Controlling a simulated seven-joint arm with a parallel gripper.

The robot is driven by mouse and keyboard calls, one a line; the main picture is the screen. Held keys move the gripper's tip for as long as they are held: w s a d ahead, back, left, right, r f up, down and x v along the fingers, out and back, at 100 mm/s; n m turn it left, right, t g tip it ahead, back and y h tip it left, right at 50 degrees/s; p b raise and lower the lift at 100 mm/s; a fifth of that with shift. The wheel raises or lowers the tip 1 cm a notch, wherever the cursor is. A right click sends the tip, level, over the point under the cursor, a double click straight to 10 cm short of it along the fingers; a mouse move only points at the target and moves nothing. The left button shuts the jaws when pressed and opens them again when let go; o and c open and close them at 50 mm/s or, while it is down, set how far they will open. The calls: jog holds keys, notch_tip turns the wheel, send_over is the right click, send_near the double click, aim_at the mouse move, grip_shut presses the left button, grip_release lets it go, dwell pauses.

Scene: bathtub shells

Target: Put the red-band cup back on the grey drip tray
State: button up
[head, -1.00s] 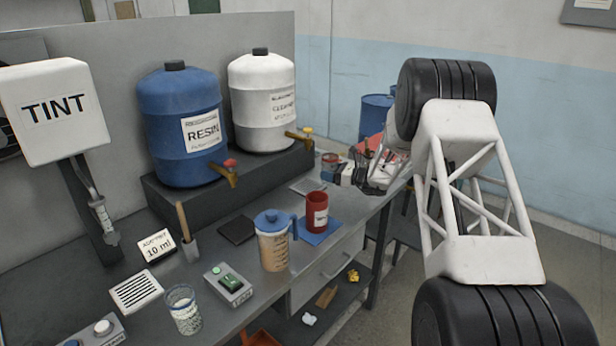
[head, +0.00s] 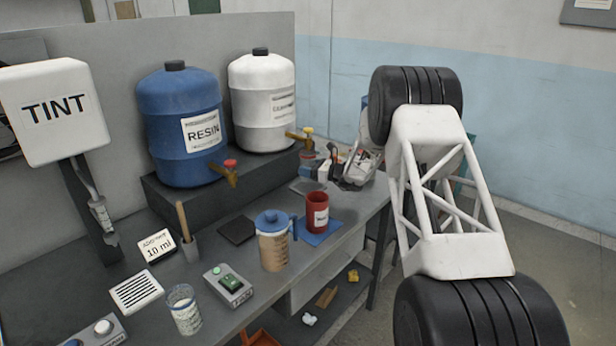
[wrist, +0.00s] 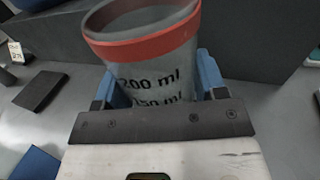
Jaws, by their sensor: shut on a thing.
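The red-band cup (wrist: 150,60) is a grey translucent measuring cup with a red band under its rim and "200 ml" and "150 ml" marks. My gripper (wrist: 157,88) is shut on it, a blue finger on each side. In the head view the cup (head: 308,158) is small and partly hidden by my gripper (head: 322,172), at the back right of the bench near the white drum's tap. The grey drip tray (head: 307,187) lies flat on the bench, just below the cup in the picture. Whether the cup touches anything below is unclear.
A red cup (head: 317,212) stands on a blue mat (head: 320,238), left of my arm. A blue-lidded jug (head: 272,245) and a dark pad (head: 237,230) are nearby. The blue resin drum (head: 180,110) and white drum (head: 262,95) stand on a dark riser behind.

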jog(key=shift+f, duration=1.65)
jog(key=shift+f, duration=0.2)
jog(key=o, duration=0.9)
jog(key=shift+o, duration=0.2)
jog(key=shift+r, duration=0.15)
jog(key=shift+s+d, duration=0.2)
jog(key=shift+d, duration=0.35)
jog(key=v, duration=1.1)
